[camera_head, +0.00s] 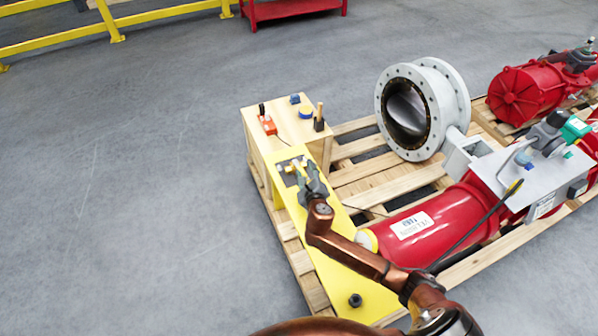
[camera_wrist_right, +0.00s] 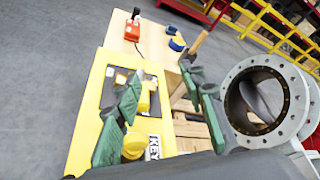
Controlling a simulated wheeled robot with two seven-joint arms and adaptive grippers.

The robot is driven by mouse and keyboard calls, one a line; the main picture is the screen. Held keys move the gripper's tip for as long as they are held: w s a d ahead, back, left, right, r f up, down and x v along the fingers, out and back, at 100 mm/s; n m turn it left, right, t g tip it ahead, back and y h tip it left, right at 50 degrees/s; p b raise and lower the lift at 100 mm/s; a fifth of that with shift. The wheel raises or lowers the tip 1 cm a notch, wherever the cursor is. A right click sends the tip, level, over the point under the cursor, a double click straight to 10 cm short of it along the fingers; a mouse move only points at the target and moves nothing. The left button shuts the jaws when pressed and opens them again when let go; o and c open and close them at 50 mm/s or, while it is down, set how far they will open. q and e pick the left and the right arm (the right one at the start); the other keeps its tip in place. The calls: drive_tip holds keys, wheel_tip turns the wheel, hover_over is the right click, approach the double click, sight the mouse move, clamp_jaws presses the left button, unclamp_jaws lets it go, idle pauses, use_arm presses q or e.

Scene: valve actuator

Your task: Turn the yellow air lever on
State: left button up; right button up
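A yellow panel (camera_head: 338,275) lies along the left side of the pallet and also shows in the right wrist view (camera_wrist_right: 84,140). On its dark inset plate sits a small yellow fitting (camera_wrist_right: 145,97), with a rounder yellow part (camera_wrist_right: 135,146) nearer my wrist. I cannot tell for certain which one is the air lever. My right gripper (camera_head: 308,176) is over this plate. Its green-padded fingers (camera_wrist_right: 162,76) are spread apart, with the yellow fitting close beside the left finger. Contact is unclear, and the fingers partly hide the fittings. My left gripper is not in view.
A wooden box top (camera_head: 285,120) beyond the panel holds an orange-red box (camera_head: 268,125), a yellow-blue tape (camera_head: 305,112) and a wooden-handled tool (camera_head: 319,118). A grey flanged valve (camera_head: 450,90) and a red actuator cylinder (camera_head: 440,228) stand to the right. Floor at left is clear.

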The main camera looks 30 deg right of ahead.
wheel_tip(320, 180, down, 2)
drive_tip(key=b, duration=0.4)
approach(300, 169)
drive_tip(key=shift+w+d+f, duration=0.35)
drive_tip(key=shift+w+d, duration=0.05)
drive_tip(key=shift+d, duration=0.05)
drive_tip(key=shift+w+d+f+b, duration=0.15)
drive_tip(key=shift+f+b, duration=0.1)
drive_tip(key=shift+f, duration=0.25)
drive_tip(key=shift+w+a+f+b, duration=0.1)
drive_tip(key=shift+w+f+b, duration=0.15)
drive_tip(key=shift+f, duration=0.2)
drive_tip(key=b+x, duration=0.2)
drive_tip(key=x, duration=0.3)
drive_tip(key=shift+w+d+f+b, duration=0.15)
drive_tip(key=shift+w+d+b, duration=0.05)
drive_tip(key=shift+w+b, duration=0.15)
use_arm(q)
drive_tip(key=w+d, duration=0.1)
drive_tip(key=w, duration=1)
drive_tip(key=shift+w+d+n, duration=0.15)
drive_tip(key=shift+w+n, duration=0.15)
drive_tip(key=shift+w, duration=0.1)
use_arm(e)
drive_tip(key=shift+w+d, duration=0.15)
drive_tip(key=shift+w, duration=0.25)
drive_tip(key=shift+c, duration=0.6)
clamp_jaws()
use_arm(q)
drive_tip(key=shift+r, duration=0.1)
